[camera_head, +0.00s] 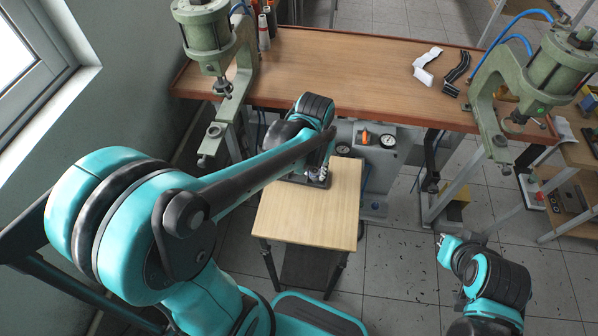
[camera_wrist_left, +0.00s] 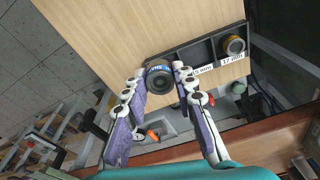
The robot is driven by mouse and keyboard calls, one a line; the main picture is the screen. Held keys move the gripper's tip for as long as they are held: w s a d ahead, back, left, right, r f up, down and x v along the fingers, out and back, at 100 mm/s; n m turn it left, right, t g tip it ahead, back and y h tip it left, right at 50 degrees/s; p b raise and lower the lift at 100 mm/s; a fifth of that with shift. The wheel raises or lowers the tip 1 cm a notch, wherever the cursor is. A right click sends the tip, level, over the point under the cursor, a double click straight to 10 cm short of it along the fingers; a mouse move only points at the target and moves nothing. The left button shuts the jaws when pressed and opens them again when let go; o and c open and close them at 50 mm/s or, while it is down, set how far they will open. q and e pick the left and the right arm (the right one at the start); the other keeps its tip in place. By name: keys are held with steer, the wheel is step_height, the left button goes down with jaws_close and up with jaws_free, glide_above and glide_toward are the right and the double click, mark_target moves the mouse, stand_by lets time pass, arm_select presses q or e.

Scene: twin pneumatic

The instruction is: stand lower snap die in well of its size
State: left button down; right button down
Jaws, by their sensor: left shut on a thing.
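In the left wrist view, my left gripper (camera_wrist_left: 159,88) is shut on a round dark die (camera_wrist_left: 159,79) with a blue lettered band. The die is at the left end of a black tray (camera_wrist_left: 194,51) with labelled wells; I cannot tell whether it is inside the well or just above it. A brass-coloured die (camera_wrist_left: 235,46) sits at the tray's right end, by a label that seems to read 17 mm. In the head view, my left gripper (camera_head: 321,172) hides most of the tray (camera_head: 316,183). My right gripper (camera_head: 446,241) is away from the tray, and its fingers are too small to judge.
The tray lies at the back of a small wooden table (camera_head: 311,216), whose front is bare. A long workbench (camera_head: 340,70) stands behind, with a green press at its left (camera_head: 209,30) and another at its right (camera_head: 555,65). Black and white strips lie on the bench.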

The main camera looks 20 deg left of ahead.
arm_select(q)
steer(key=b, duration=0.2)
glide_above(298, 177)
step_height(298, 177, down, 4)
steer(key=shift+w+f, duration=0.1)
steer(key=shift+f, duration=0.15)
step_height(298, 177, down, 4)
steer(key=shift+f+b, duration=0.1)
steer(key=shift+b, duration=0.95)
steer(key=shift+s+f+b, duration=0.3)
steer(key=shift+f+b, duration=0.1)
steer(key=c, duration=1.2)
jaws_free()
steer(key=shift+d, duration=0.15)
steer(key=shift+w+f, duration=0.15)
steer(key=shift+r, duration=0.2)
